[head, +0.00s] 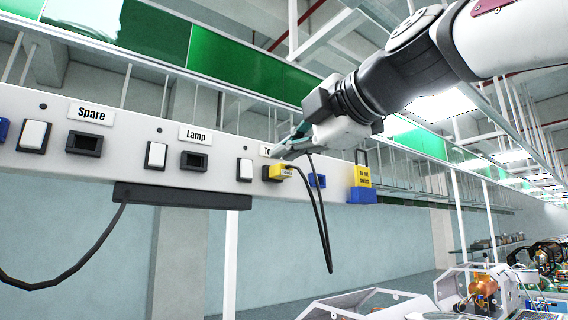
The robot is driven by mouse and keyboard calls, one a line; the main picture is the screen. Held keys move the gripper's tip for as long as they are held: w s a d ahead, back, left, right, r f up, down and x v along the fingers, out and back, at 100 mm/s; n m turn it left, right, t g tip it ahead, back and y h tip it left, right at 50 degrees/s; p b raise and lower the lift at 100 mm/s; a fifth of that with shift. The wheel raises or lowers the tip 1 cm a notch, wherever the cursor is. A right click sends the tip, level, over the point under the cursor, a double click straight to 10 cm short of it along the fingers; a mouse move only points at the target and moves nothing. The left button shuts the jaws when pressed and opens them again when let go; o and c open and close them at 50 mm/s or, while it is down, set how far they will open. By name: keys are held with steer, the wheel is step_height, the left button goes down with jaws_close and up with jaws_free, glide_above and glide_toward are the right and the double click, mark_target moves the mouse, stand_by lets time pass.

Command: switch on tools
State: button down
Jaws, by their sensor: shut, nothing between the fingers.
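A white power strip (60,178) runs along the upper left of the head view, with white rocker switches and dark sockets. A label beginning "To" (265,151) is mostly hidden behind my gripper. A white rocker switch (245,169) sits just left of and below that label. A yellow plug (277,172) sits in the socket to its right, with a black cable hanging down. My gripper (284,151) is shut and empty in front of the label, just above the plug and right of the switch. I cannot tell whether it touches the strip.
Labels "Spare" (90,114) and "Lamp" (196,134) stand left, each with a switch (34,135) (156,155) and socket. Right are a blue socket (317,181) and a yellow tag (363,176) above a blue block (362,196). A black bar (180,196) hangs below the strip.

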mark_target(249, 175)
steer(key=p+x, duration=0.3)
steer(key=x, duration=0.7)
steer(key=shift+w+a, duration=0.1)
steer(key=shift+w, duration=0.05)
steer(key=shift+f, duration=0.1)
steer(key=shift+w+a+f+b, duration=0.1)
steer(key=shift+w+f+b, duration=0.2)
steer(key=shift+b, duration=0.6)
steer(key=shift+w+r+t+b, duration=0.15)
steer(key=shift+t+b, duration=0.15)
steer(key=shift+b, duration=0.55)
steer(key=shift+r, duration=0.15)
